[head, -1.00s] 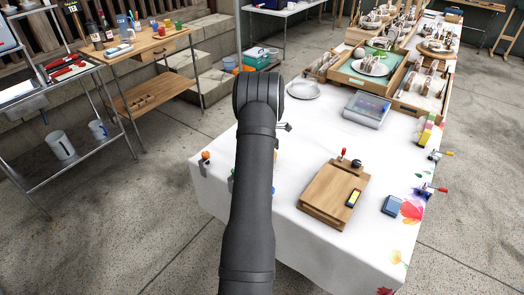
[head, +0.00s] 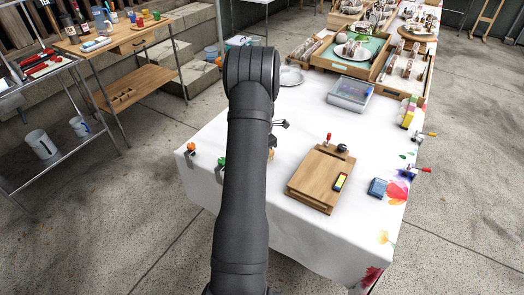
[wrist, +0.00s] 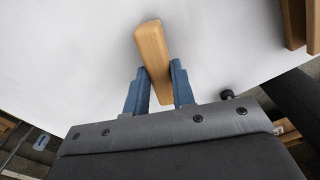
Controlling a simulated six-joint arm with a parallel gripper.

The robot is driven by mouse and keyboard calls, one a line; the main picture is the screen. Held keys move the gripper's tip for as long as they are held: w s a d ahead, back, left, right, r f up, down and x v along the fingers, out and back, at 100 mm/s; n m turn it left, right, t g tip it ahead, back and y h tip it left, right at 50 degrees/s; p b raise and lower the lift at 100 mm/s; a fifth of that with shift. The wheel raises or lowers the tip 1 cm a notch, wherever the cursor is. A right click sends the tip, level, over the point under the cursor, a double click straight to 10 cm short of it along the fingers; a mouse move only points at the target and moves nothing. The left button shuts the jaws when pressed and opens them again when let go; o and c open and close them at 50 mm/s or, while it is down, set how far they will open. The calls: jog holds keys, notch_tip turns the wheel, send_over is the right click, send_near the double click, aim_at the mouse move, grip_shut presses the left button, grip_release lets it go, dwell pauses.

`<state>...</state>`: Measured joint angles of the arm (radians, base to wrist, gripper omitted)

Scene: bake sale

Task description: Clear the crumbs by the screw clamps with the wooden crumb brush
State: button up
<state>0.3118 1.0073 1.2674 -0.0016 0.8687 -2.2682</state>
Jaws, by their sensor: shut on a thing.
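My gripper (wrist: 160,88) is shut on the wooden crumb brush (wrist: 152,50), a tan block between its two blue fingers over the white cloth in the wrist view. In the head view my arm hides most of the gripper; a small tan part shows beside it. Clamps with an orange knob (head: 191,148) and a green knob (head: 221,162) sit on the table's left edge. Clamps with red handles (head: 423,169) sit on the right edge. I cannot tell which are the screw clamps. I make out no crumbs; my arm covers part of the cloth.
A wooden board (head: 318,180) with a yellow and blue item (head: 340,182) lies right of my arm. A small blue box (head: 377,187) is beside it. A clear-lidded case (head: 350,94), a plate (head: 290,77) and wooden trays (head: 345,68) are farther back. White cloth (head: 295,235) is bare in front.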

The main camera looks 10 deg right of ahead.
jog(key=shift+w+a, duration=5.4)
jog(key=shift+a, duration=0.05)
jog(key=shift+s+d, duration=5.7)
jog(key=shift+w+a, duration=5.5)
jog(key=shift+w, duration=0.05)
jog(key=shift+w+a+r, duration=0.1)
jog(key=shift+w+a, duration=0.05)
jog(key=shift+a, duration=0.05)
notch_tip(320, 180, up, 8)
